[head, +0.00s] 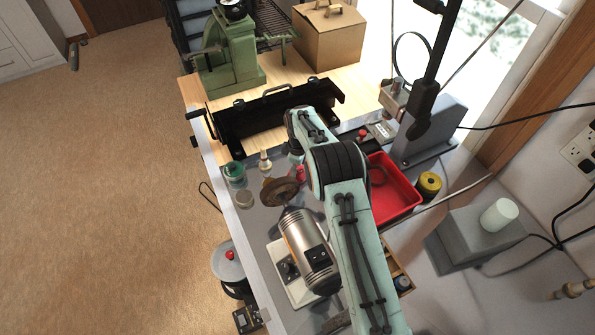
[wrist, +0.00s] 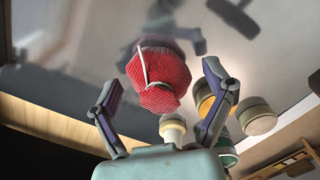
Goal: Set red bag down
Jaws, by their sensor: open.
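The red bag (wrist: 158,76) is a small red patterned pouch with a pale string. In the wrist view it is on the grey metal surface, between and a little beyond the spread fingers of my gripper (wrist: 161,92). The fingers are open, with visible space on both sides of the bag. In the head view my arm hides most of the bag; only a small red patch (head: 301,171) shows beside the arm.
A red tray (head: 405,208) lies right of my arm. A bench grinder (head: 305,245) stands in front. Small jars, including a green one (head: 233,170), stand left of the gripper. A black metal bender (head: 262,115) is behind. The worktop's left edge is near the jars.

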